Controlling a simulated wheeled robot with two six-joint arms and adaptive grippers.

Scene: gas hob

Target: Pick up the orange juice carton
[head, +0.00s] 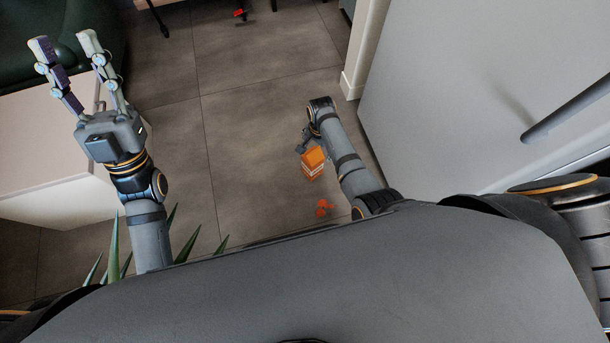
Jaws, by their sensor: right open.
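The orange juice carton (313,170) is a small orange box with a pale band, seen from above over the floor near the middle of the head view. My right gripper (305,142) is beside the carton's upper end, small and partly hidden by its own wrist. It is open; I cannot tell whether it touches the carton. My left gripper (65,46) is raised at the upper left, far from the carton, with its fingers apart and nothing between them.
A white cabinet or table (50,190) stands at left, under my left arm. Green spiky leaves (113,255) rise near my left arm. Small orange-red pieces (323,208) show below the carton. A large pale door with a handle (565,112) is at right. Tiled floor (235,70) is clear between.

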